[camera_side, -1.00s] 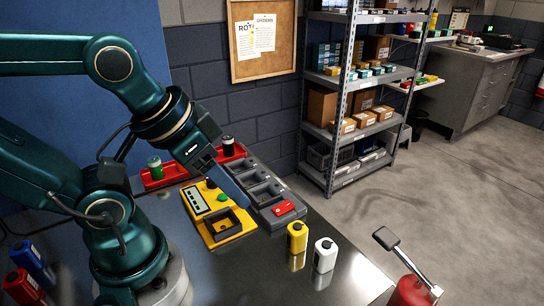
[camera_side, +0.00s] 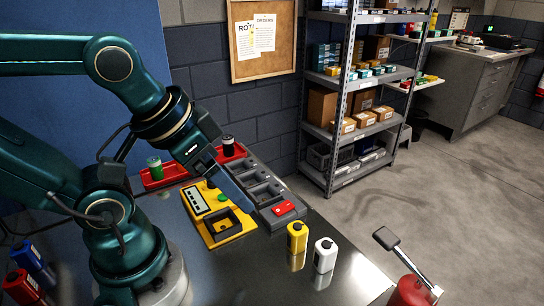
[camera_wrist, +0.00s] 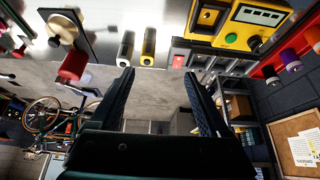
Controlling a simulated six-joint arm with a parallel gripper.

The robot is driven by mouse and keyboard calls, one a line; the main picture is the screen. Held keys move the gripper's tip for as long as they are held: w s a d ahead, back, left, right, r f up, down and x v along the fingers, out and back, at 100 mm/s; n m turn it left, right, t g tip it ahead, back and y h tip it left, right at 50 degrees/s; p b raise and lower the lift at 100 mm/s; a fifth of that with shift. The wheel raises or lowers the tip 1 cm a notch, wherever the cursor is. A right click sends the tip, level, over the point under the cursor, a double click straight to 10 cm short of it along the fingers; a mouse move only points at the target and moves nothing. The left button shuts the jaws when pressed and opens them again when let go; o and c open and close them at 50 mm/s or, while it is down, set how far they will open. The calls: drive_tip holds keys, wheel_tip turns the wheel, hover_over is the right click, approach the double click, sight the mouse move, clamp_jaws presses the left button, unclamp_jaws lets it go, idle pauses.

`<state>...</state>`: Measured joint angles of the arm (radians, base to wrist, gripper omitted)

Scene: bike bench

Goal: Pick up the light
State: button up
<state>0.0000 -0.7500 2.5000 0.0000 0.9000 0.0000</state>
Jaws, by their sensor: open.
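Two small upright units with dark tops, one yellow (camera_side: 297,237) and one white (camera_side: 325,255), stand side by side on the shiny bench. I cannot tell for sure which is the light. The wrist view also shows the yellow unit (camera_wrist: 149,46) and the white unit (camera_wrist: 125,50), beyond my fingertips. My gripper (camera_side: 246,200) is above the yellow panel and grey tray, left of both units and apart from them. In the wrist view my gripper (camera_wrist: 160,74) has its fingers wide apart with nothing between them.
A yellow panel (camera_side: 229,234) has a square recess and green button. Beside it lies a grey compartment tray (camera_side: 265,215) with a red piece (camera_side: 284,207). Behind is a red tray (camera_side: 180,174) with cylinders. A red-based lever object (camera_side: 410,292) is at front right.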

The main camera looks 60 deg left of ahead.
drive_tip(key=w+a+r+m+t, duration=0.2)
drive_tip(key=w+r+m+t, duration=0.15)
drive_tip(key=w, duration=0.45)
drive_tip(key=w+a+r+m+t, duration=0.25)
drive_tip(key=w+m+t, duration=0.2)
drive_tip(key=w, duration=0.45)
drive_tip(key=m+g+h, duration=0.3)
drive_tip(key=m+h, duration=0.2)
drive_tip(key=h, duration=0.2)
hover_over(294, 224)
drive_tip(key=w+a, duration=0.2)
drive_tip(key=w, duration=0.3)
wheel_tip(294, 224, down, 9)
drive_tip(key=s+f+g+h, duration=0.1)
drive_tip(key=s+f, duration=0.1)
drive_tip(key=s+f+g+h, duration=0.1)
drive_tip(key=s+f, duration=0.1)
drive_tip(key=s+f+n+g+h, duration=0.1)
drive_tip(key=s+f, duration=0.2)
drive_tip(key=shift+a+g+h, duration=0.3)
drive_tip(key=shift+g+h, duration=0.1)
drive_tip(key=shift+s+a+f+n, duration=0.15)
drive_tip(key=shift+f+n, duration=0.15)
drive_tip(key=shift+f, duration=0.1)
drive_tip(key=shift+x, duration=2.4)
